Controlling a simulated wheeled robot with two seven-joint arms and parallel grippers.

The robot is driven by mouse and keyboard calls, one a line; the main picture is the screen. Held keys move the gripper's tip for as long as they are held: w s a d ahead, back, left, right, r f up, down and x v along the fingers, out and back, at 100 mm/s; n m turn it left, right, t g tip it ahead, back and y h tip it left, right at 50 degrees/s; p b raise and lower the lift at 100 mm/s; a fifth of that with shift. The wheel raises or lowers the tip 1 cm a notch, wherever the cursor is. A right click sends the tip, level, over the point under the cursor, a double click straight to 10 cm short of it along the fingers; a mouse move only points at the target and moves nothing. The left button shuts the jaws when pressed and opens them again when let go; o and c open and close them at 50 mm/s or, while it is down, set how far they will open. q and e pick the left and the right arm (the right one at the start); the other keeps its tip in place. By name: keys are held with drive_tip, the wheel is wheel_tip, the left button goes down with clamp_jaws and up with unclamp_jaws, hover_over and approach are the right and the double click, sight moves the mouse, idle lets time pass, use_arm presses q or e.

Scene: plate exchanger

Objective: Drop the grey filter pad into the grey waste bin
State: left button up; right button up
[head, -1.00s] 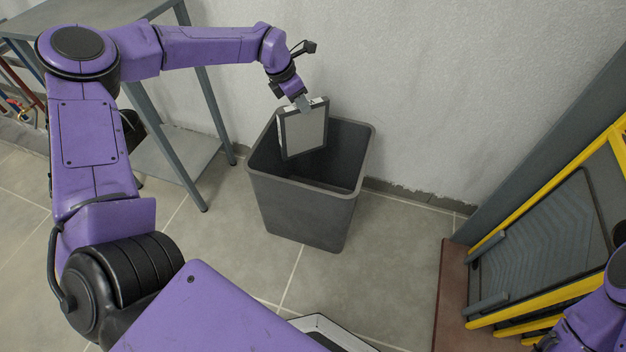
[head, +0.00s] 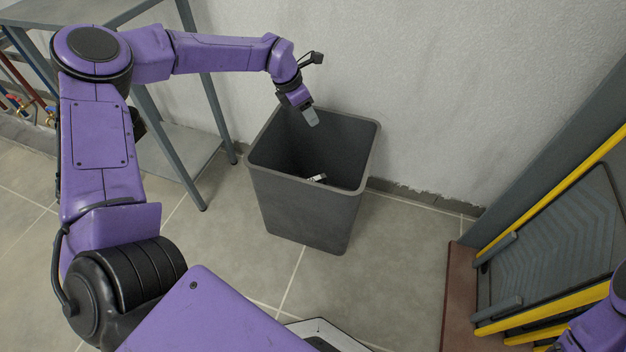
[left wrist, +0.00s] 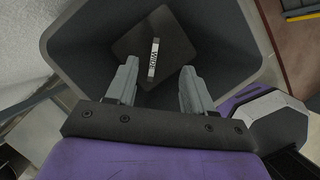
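The grey waste bin (head: 310,215) stands on the floor by the wall. The filter pad lies inside it; in the head view only a small pale labelled edge (head: 317,178) shows deep in the bin. In the left wrist view the bin's inner wall (left wrist: 85,62) surrounds a dark square with a pale labelled strip (left wrist: 153,58), below the fingertips. My left gripper (head: 312,122) is over the bin's back rim area, pointing down into it. Its two fingers (left wrist: 158,80) are apart with nothing between them. My right gripper is out of view; only part of that arm shows at lower right.
A grey metal table (head: 75,14) with a lower shelf stands left of the bin. A plate stack with yellow bars (head: 548,200) on a reddish base (head: 459,300) stands at right. The tiled floor (head: 395,265) between the bin and that base is clear.

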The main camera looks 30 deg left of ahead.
use_arm(q)
drive_tip(key=p+v, duration=0.3)
drive_tip(key=v, duration=0.7)
drive_tip(key=shift+s+r, duration=0.15)
drive_tip(key=shift+r, duration=0.05)
drive_tip(key=shift+a, duration=0.1)
